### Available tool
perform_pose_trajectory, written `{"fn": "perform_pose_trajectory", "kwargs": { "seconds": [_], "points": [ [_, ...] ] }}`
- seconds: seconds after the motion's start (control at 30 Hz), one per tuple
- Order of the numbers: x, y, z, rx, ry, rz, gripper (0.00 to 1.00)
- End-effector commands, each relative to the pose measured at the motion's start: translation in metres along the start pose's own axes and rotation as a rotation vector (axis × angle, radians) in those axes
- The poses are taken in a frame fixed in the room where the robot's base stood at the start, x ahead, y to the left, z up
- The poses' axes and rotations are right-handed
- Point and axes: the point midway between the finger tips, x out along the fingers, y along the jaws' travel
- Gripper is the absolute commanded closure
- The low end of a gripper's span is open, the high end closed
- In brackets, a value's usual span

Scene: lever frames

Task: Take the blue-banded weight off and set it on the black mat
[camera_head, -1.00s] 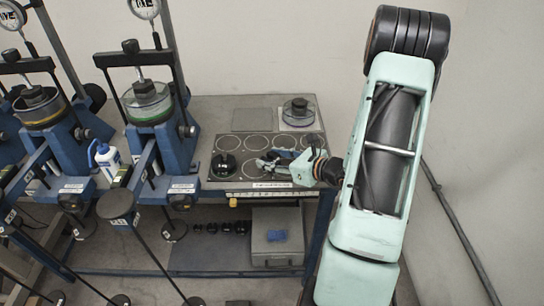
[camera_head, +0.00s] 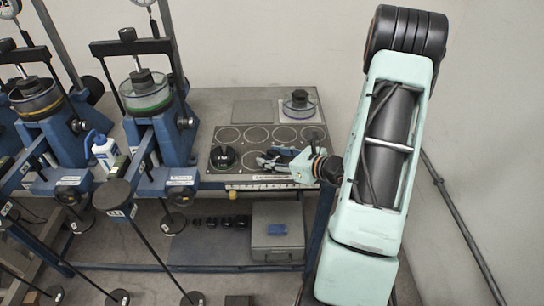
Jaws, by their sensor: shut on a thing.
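The black mat (camera_head: 232,178) lies on the bench top at the right, marked with white rings. My gripper (camera_head: 268,159) is low over the mat's right half, reaching in from the right. It is shut on a small dark thing, which looks like the blue-banded weight; the jaws hide most of it and its band is not clear. I cannot tell whether it touches the mat. A black weight with a green edge (camera_head: 223,156) sits in a ring at the mat's left, apart from my gripper.
A clear round cell with a dark top (camera_head: 299,103) stands behind the mat, beside a grey plate (camera_head: 258,111). Blue lever frames (camera_head: 168,125) with hangers (camera_head: 115,196) crowd the left. A grey box (camera_head: 278,236) sits below the bench.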

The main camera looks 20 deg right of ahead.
Motion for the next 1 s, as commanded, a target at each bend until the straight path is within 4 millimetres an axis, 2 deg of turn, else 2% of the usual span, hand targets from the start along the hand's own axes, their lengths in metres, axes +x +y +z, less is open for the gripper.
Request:
{"fn": "perform_pose_trajectory", "kwargs": {
  "seconds": [0.73,0.77,0.9,1.0],
  "points": [
    [0.0025,-0.0001,-0.0046,-0.001,-0.003,0.0,0.89],
    [0.0025,-0.0001,-0.0046,-0.001,-0.003,0.0,0.54],
    [0.0025,-0.0001,-0.005,-0.001,-0.002,0.0,0.39],
    [0.0025,0.0,-0.0053,-0.001,-0.001,0.0,0.37]
  ]
}}
